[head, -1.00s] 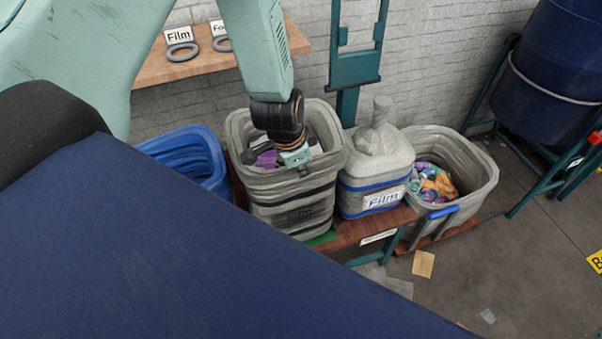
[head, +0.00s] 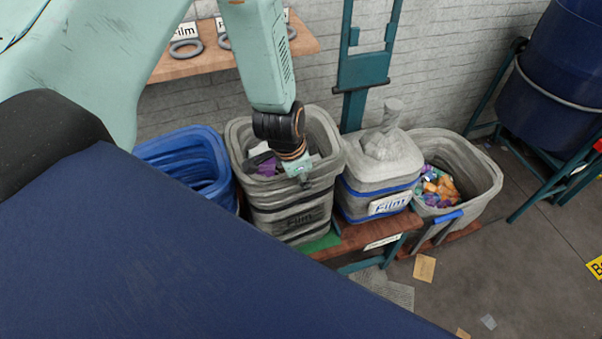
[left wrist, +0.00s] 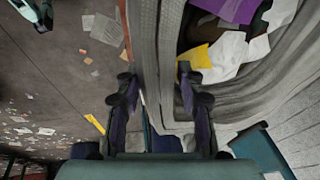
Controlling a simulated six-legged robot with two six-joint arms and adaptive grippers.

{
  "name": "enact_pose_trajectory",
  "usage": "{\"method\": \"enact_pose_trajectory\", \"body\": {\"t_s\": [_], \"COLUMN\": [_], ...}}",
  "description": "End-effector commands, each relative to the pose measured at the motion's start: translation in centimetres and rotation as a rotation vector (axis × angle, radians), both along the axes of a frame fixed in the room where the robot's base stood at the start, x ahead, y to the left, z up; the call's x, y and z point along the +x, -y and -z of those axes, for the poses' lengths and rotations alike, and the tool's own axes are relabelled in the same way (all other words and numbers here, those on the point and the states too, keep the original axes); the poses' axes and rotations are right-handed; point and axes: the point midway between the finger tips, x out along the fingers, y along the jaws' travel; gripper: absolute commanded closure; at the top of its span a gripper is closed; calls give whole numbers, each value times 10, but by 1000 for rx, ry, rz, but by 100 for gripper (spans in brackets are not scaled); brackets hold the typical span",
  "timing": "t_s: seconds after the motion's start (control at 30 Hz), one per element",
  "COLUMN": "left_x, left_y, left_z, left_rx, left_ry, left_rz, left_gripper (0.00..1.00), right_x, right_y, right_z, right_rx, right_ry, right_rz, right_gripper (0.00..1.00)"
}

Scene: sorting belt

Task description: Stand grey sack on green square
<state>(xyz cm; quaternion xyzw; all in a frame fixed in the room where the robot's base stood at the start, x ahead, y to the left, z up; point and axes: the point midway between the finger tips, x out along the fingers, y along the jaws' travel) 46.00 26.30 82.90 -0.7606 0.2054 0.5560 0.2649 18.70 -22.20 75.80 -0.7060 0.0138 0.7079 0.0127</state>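The grey sack (head: 290,215) stands open-topped and upright, with purple and pale scraps inside. Its base covers part of the green square (head: 324,242), which shows at the sack's front right corner. My left gripper (head: 300,178) points down at the sack's front rim. In the left wrist view my left gripper (left wrist: 156,85) has its fingers apart, one on each side of the sack's wall (left wrist: 160,40); firm contact does not show.
A blue bin (head: 185,160) stands close on the left. A tied Film sack (head: 372,180) stands close on the right, with another grey container (head: 475,190) of scraps beyond. The wooden platform (head: 352,238) has a narrow front edge.

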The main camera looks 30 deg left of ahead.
Motion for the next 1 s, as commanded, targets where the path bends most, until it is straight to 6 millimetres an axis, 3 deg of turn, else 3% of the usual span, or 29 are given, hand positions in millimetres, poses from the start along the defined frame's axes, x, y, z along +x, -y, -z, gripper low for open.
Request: {"method": "enact_pose_trajectory", "body": {"t_s": [0.17,0.7,1.0], "left_x": [-2,-29,-35], "left_y": [0,-2,-2], "left_z": [-9,-99,-116], "left_rx": [0,0,0], "left_ry": [1,2,1], "left_rz": [1,0,1], "left_gripper": [62,62,62], "right_x": [0,0,0], "right_y": [0,0,0], "right_z": [-4,-55,-64], "right_rx": [0,0,0], "right_ry": [0,0,0], "right_rz": [2,2,2], "right_gripper": [60,60,60]}}
